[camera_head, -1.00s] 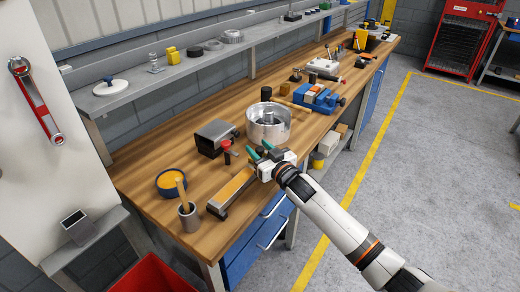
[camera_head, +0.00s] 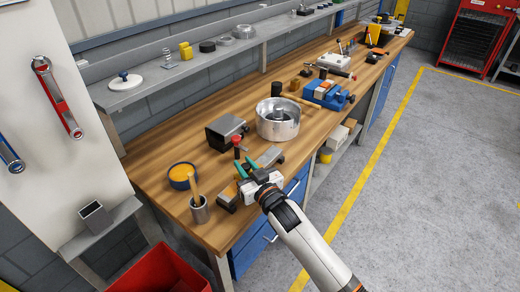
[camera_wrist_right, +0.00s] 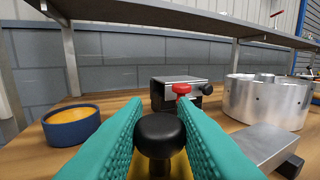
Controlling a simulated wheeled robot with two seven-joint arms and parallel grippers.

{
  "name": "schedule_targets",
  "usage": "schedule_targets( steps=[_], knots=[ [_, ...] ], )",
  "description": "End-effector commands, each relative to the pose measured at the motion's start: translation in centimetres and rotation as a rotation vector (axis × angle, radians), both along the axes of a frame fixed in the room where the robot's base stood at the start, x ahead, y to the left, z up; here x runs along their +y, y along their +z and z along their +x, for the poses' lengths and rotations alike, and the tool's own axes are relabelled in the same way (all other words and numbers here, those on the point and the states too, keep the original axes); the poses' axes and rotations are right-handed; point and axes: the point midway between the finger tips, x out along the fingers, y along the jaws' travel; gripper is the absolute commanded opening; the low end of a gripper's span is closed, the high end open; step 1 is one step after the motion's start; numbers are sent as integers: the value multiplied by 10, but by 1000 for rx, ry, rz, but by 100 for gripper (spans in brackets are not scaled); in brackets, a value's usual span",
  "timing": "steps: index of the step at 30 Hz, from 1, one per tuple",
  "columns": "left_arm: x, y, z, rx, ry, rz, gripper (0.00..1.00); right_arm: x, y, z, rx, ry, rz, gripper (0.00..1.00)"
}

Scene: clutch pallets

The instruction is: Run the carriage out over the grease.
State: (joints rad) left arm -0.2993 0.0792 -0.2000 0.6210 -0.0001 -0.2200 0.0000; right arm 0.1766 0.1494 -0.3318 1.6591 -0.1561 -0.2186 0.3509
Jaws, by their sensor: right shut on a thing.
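The grease rail (camera_head: 227,200) lies along the near front edge of the bench. Its near end shows to the left of my right gripper (camera_head: 248,167), and a grey metal far part (camera_head: 270,157) shows to the right. In the right wrist view, my right gripper's teal fingers (camera_wrist_right: 158,135) are shut on a black knob (camera_wrist_right: 160,128). Something yellow shows below the knob. The carriage body under the knob is mostly hidden by the gripper. The grey metal part also shows at the right (camera_wrist_right: 262,146). My left gripper is not in view.
A tub of orange grease (camera_head: 183,175) and a grey cup with a wooden handle (camera_head: 200,210) stand to the left. A red-topped item (camera_head: 237,142), a dark grey box (camera_head: 226,130) and a metal drum (camera_head: 278,122) stand behind. A shelf runs above the bench's back.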

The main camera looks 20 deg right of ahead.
Motion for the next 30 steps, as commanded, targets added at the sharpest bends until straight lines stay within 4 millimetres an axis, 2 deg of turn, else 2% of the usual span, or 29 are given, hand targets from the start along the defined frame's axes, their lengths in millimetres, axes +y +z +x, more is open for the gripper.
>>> schedule_targets(
  steps=[4,13,14,17,26,30],
  knots=[
    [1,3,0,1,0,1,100,11,0,-9,3,-3,1,0],
    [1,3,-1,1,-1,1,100,11,0,-10,2,-3,-1,0],
    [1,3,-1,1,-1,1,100,11,0,-10,2,-3,-1,30],
    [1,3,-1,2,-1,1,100,11,0,-10,1,-3,-1,44],
    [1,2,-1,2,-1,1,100,11,0,-11,0,-3,-1,44],
    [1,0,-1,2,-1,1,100,6,-2,-25,2,-3,-1,44]
  ],
)
